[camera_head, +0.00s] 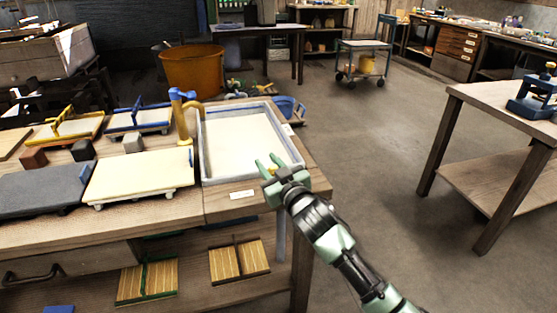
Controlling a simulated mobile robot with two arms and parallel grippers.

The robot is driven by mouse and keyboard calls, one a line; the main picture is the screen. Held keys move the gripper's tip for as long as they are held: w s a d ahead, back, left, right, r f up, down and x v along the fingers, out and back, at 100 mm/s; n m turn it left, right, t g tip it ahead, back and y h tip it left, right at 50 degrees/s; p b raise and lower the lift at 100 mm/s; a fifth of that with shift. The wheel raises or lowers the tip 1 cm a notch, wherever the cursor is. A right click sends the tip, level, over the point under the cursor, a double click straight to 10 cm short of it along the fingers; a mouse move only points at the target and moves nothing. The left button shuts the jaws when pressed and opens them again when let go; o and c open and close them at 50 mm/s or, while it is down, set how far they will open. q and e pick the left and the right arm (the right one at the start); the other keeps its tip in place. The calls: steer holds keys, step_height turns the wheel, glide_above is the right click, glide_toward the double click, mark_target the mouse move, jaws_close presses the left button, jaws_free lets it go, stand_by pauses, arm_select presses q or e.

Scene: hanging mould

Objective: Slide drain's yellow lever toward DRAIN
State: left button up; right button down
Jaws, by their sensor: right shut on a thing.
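My right gripper (267,162) reaches over the right front corner of the shallow basin (203,150) on the wooden bench. Its green fingers are shut on the small yellow lever (271,171), of which only a bit shows between them. The gripper hides the rest of the lever and the drain parts around it. A white label (241,194) is on the bench in front of the basin; its lettering is too small to read. My left gripper is not in view.
A brass tap with a blue top (181,100) stands at the basin's left. A cream board (140,174) and a grey slab (52,187) lie to the left. Another wooden table (490,92) stands right, with open floor between.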

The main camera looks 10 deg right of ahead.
mark_target(273, 174)
steer(key=shift+s+a, duration=0.1)
steer(key=shift+a, duration=0.1)
steer(key=c, duration=1.5)
jaws_free()
steer(key=o, duration=0.4)
steer(key=shift+a, duration=0.15)
steer(key=v, duration=0.6)
steer(key=shift+s+p, duration=0.2)
steer(key=shift+p, duration=0.1)
steer(key=shift+s, duration=0.35)
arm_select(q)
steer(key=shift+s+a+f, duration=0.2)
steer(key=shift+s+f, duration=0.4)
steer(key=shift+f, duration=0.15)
arm_select(e)
steer(key=shift+s+d, duration=0.25)
